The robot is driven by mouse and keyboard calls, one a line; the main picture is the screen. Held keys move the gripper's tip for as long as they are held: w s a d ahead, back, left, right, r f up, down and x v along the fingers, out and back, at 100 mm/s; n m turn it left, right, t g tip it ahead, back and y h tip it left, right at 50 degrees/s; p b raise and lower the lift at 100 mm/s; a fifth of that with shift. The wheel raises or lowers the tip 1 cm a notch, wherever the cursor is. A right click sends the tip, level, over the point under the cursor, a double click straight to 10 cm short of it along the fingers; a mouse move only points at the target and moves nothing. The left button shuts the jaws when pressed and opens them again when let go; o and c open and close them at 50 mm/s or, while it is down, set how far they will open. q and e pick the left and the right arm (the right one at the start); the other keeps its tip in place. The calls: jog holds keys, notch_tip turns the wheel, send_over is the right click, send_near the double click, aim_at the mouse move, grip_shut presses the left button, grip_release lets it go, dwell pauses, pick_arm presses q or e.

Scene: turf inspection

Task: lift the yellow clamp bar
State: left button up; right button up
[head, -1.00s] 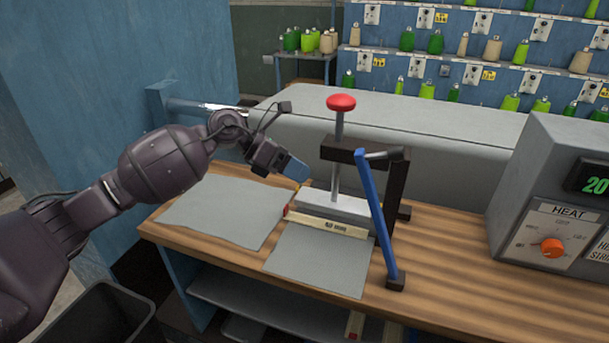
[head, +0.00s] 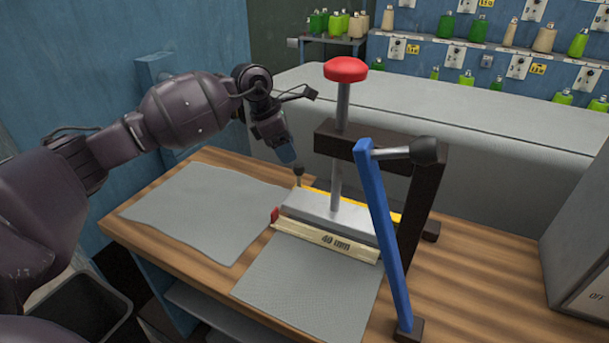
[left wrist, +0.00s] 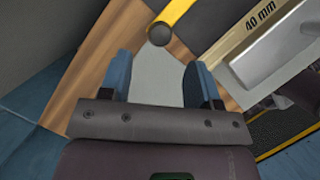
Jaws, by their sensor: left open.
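The yellow clamp bar (head: 313,190) shows as a thin strip behind the grey press plate (head: 318,212), which hides most of it. A dark ball knob (head: 299,170) stands at its left end. In the left wrist view the yellow bar (left wrist: 180,11) and its dark knob (left wrist: 160,34) lie just beyond the fingertips. My left gripper (head: 286,154) has blue fingers and is near the knob, slightly above it. In the left wrist view the gripper (left wrist: 158,76) is open, with nothing between its fingers. My right gripper is not in view.
A blue lever (head: 383,240) and dark press frame (head: 420,205) stand to the right, with a red-topped post (head: 345,70). A cream bar marked 40 mm (head: 325,243) lies along the plate's front. Grey turf sheets (head: 205,212) lie on the wooden bench (head: 470,285).

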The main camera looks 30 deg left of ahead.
aim_at(302, 175)
pick_arm(q)
jog(key=b+x, duration=0.1)
jog(key=x, duration=0.8)
jog(key=shift+f, duration=0.2)
jog(key=shift+c, duration=0.3)
